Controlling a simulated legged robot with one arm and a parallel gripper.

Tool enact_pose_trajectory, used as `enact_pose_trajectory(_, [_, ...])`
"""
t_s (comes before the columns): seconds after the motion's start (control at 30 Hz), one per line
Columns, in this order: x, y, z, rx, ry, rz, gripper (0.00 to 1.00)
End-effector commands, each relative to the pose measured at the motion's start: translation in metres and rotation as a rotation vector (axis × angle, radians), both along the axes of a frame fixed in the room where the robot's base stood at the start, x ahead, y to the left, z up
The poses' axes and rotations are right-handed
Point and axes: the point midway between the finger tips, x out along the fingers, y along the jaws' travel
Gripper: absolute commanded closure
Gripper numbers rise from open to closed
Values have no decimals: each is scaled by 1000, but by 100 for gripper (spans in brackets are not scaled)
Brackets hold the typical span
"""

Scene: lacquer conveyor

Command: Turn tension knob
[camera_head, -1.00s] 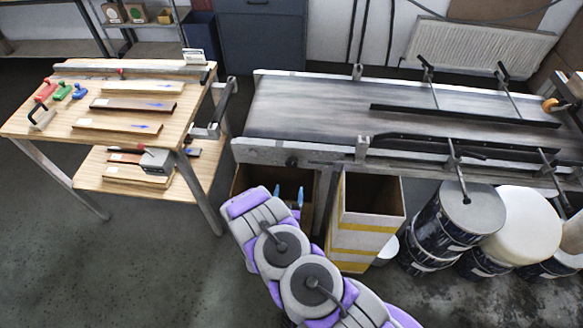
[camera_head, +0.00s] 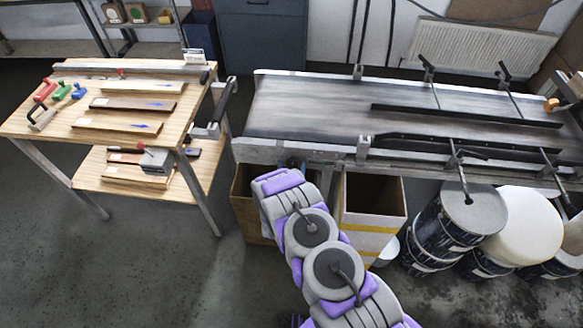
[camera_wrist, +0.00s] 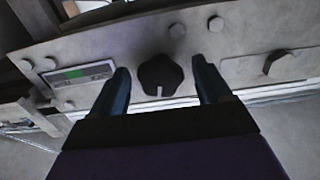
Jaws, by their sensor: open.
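The tension knob (camera_wrist: 160,76) is dark and lobed, with a pale line at its lower edge. It sits on the grey side plate (camera_wrist: 235,45) in the wrist view. My gripper (camera_wrist: 160,66) is open, with one blue-grey finger on each side of the knob. A gap shows between the knob and each finger; I cannot tell how deep the fingertips reach. In the head view, my arm reaches the near left end of the conveyor (camera_head: 300,105) and hides the knob.
A small plate with a green marking (camera_wrist: 76,73) is left of the knob, and a bolt (camera_wrist: 278,64) is right. Below the conveyor stand an open box with yellow bands (camera_head: 372,222) and several drums (camera_head: 440,228). A wooden table (camera_head: 75,120) stands at left.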

Motion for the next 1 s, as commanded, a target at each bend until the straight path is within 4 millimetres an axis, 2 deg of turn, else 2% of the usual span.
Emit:
enact_pose_trajectory(0.1, [0,0,0,0,0,0,24])
enact_pose_trajectory(0.67, [-1,0,0,1,0,1,78])
enact_pose_trajectory(1.0, [0,0,0,-54,2,1,78])
